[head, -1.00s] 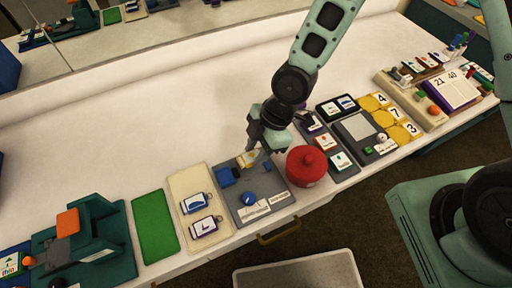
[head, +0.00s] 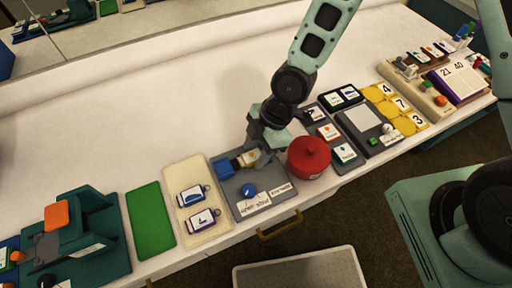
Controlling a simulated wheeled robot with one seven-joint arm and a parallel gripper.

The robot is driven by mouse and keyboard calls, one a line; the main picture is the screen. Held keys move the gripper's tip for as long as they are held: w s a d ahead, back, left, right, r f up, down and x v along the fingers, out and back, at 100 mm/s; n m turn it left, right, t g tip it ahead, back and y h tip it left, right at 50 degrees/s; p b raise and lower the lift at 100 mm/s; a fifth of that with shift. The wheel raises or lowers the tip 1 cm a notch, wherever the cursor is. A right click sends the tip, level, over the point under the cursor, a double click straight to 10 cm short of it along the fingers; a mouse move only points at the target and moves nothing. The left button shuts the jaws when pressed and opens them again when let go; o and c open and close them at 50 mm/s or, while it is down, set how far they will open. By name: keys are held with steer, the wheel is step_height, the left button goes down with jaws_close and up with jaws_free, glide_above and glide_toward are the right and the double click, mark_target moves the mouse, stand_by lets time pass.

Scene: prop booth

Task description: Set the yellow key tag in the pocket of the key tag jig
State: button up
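The yellow key tag (head: 249,158), with a white label, is at the back of the grey key tag jig (head: 239,206), just right of a blue block (head: 223,168). The jig also has a round blue knob (head: 248,190) and white printed labels along its front. My gripper (head: 263,157) is low over the jig's back right part, pointing down beside the tag's right end. The fingertips are small and partly hidden, so I cannot tell whether they are shut on the tag. The pocket is not clearly visible, and I cannot tell whether the tag is seated or held above it.
A red lidded pot (head: 309,158) stands close to the right of the jig. A beige tray (head: 181,231) with blue and purple tags lies to the left, then a green mat (head: 150,221). The white counter behind the jig is clear.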

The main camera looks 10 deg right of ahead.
steer(key=shift+o, duration=0.3)
steer(key=shift+r, duration=0.1)
steer(key=p+v, duration=0.4)
steer(key=v, duration=1.3)
steer(key=shift+d, duration=0.15)
steer(key=s+d+r+m+t+h, duration=0.1)
steer(key=s+r+m+h, duration=0.2)
steer(key=s+r+m, duration=0.6)
steer(key=s+m, duration=0.4)
steer(key=shift+d+r+m+h, duration=0.3)
steer(key=shift+d, duration=0.05)
